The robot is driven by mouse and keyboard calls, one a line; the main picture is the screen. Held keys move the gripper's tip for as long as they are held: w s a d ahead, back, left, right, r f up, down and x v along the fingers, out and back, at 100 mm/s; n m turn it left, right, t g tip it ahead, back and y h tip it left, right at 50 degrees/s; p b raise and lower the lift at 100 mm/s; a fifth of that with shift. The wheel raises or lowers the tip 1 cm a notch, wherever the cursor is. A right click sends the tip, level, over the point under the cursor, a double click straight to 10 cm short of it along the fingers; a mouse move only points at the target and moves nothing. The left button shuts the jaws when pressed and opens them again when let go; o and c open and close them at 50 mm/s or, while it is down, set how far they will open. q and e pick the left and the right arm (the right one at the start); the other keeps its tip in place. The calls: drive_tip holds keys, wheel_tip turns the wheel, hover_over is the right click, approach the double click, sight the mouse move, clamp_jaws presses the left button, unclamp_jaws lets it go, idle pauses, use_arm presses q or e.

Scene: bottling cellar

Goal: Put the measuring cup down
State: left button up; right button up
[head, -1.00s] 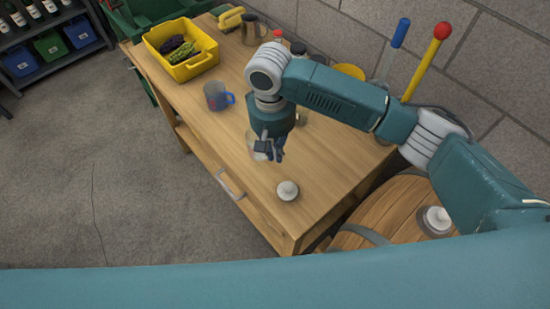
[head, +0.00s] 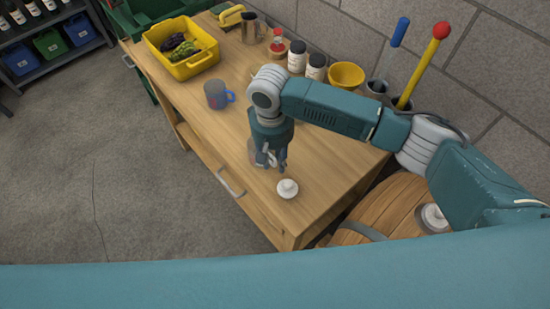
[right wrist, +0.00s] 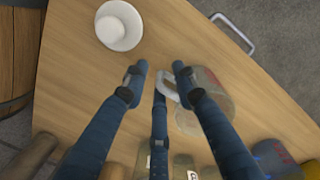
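The clear measuring cup (right wrist: 205,103) stands upright on the wooden table (head: 330,195), with its pale handle toward my right gripper. In the head view it is mostly hidden behind that gripper. My right gripper (head: 273,163) points down close above the table at the cup's handle side. In the right wrist view its fingers (right wrist: 158,78) are spread apart, with the handle between them and no finger seen clamped on it. My left gripper is not in view.
A white round knobbed object (head: 287,188) sits close to my right gripper. A grey mug with a blue handle (head: 215,95) and a yellow crate (head: 195,66) stand farther left. A barrel (head: 390,205) stands right.

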drive_tip(key=shift+r, duration=0.1)
drive_tip(key=shift+r, duration=0.25)
wheel_tip(320, 180, up, 12)
drive_tip(key=b, duration=0.2)
drive_tip(key=shift+w+a+f, duration=0.2)
drive_tip(key=shift+a, duration=0.05)
